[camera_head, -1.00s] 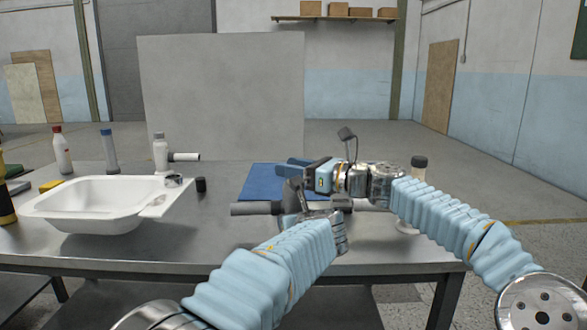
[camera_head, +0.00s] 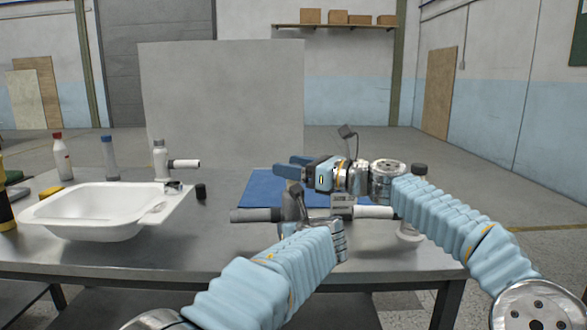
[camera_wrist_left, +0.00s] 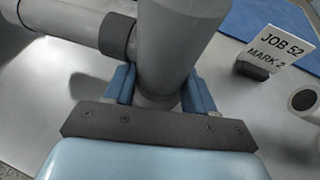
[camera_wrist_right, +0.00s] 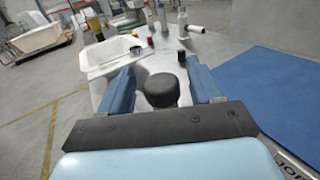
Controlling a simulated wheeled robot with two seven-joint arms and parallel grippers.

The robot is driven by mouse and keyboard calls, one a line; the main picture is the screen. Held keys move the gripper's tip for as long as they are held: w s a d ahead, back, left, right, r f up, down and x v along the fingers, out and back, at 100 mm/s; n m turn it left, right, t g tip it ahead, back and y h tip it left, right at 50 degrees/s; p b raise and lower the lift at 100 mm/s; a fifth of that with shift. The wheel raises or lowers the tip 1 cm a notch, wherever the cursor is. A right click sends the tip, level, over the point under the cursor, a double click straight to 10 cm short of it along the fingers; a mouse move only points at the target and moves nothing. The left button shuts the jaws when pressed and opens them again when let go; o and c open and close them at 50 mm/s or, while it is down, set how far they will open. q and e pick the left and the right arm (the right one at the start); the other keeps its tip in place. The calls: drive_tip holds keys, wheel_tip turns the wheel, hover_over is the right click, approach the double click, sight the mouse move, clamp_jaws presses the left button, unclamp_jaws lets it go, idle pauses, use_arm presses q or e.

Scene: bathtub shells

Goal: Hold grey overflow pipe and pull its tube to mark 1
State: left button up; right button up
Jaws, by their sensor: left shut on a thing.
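The grey overflow pipe (camera_head: 250,215) lies across the front of my view, with a pale tube (camera_head: 374,212) at its right end. My left gripper (camera_head: 292,205) holds it from the near side. In the left wrist view, the grey pipe (camera_wrist_left: 178,50) stands between the blue fingers, with a collared side branch to the left. My right gripper (camera_head: 288,172) points left above and behind the pipe. In the right wrist view its fingers are apart. A dark round knob (camera_wrist_right: 160,90) shows between them with gaps at both sides; I cannot tell what it belongs to.
A card (camera_wrist_left: 276,52) reads "JOB 52 MARK 2". A blue mat (camera_head: 262,187) lies behind the pipe. A white basin (camera_head: 95,210) stands left, with a small black cap (camera_head: 201,191) beside it. A dark-capped bottle (camera_head: 419,171) stands close to my right forearm.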

drive_tip(key=v, duration=1.2)
use_arm(q)
drive_tip(key=o, duration=1.3)
drive_tip(key=shift+o, duration=0.2)
